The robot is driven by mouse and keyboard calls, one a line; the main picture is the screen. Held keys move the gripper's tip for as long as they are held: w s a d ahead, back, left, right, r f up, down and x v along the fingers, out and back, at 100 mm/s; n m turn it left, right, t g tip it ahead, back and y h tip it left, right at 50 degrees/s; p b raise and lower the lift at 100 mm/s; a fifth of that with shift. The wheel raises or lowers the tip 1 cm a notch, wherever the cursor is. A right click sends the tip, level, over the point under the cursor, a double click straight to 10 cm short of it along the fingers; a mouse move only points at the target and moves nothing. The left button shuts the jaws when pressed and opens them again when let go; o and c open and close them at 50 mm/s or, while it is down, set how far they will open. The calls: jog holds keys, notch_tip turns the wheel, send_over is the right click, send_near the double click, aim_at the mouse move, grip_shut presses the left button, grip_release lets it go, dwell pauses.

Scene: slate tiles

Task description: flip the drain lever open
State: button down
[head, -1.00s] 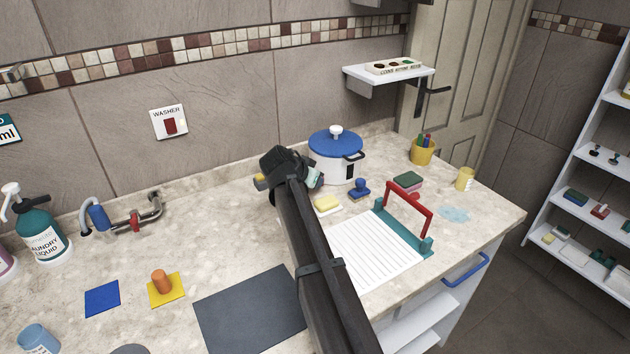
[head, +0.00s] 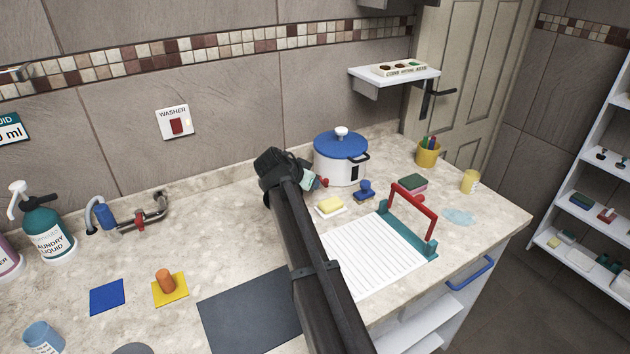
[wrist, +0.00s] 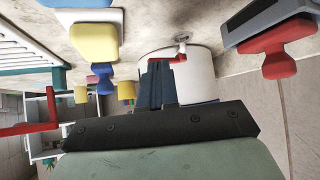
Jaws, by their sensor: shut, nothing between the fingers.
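A white pot with a blue lid (head: 340,146) stands at the back of the counter. A small tap with a red lever (wrist: 165,60) sits low on the pot's side in the wrist view; the lever also shows as a red spot in the head view (head: 324,183). My gripper (wrist: 158,70) is shut and empty, its dark fingers pointing at the lever and very close to it. I cannot tell whether they touch. In the head view my black arm and wrist hide part of the counter left of the pot.
A yellow sponge (head: 330,206), a blue stamp (head: 364,190) and a teal rack with a red handle (head: 412,205) stand near the pot. A wall pipe with blue and red handles (head: 139,222) is at left. The counter between pipe and arm is mostly clear.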

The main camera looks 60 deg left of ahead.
jog(key=s, duration=0.1)
jog(key=s+d, duration=0.1)
jog(key=s, duration=0.1)
jog(key=shift+d+r, duration=0.2)
jog(key=shift+r, duration=0.2)
jog(key=v, duration=0.9)
